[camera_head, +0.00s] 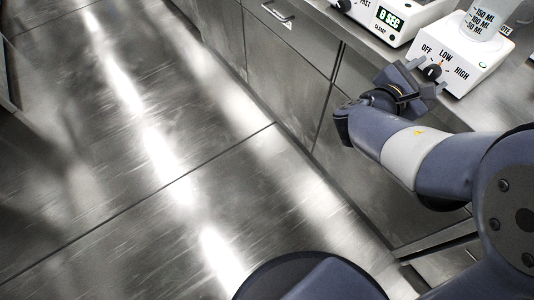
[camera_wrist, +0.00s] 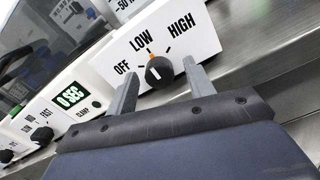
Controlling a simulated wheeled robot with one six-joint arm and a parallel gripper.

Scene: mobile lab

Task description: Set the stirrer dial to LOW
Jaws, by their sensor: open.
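The stirrer (camera_head: 478,62) is a white box at the upper right, with OFF, LOW and HIGH printed on its sloped front; it also shows in the wrist view (camera_wrist: 203,42). Its dial (camera_wrist: 159,72) is a round black knob with a white line on its face. An orange mark sits at the knob's edge on the LOW side, and the white line appears to point roughly toward LOW. My gripper (camera_wrist: 164,82) is open, with one finger on each side of the dial and gaps visible. In the head view my gripper (camera_head: 427,75) is at the dial, which is partly hidden.
A beaker (camera_head: 484,18) with volume marks stands on the stirrer. A white device (camera_head: 398,18) with a green "0 SEC" display stands to its left. The steel bench (camera_head: 410,52) has drawers below; the floor (camera_head: 110,160) is clear.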

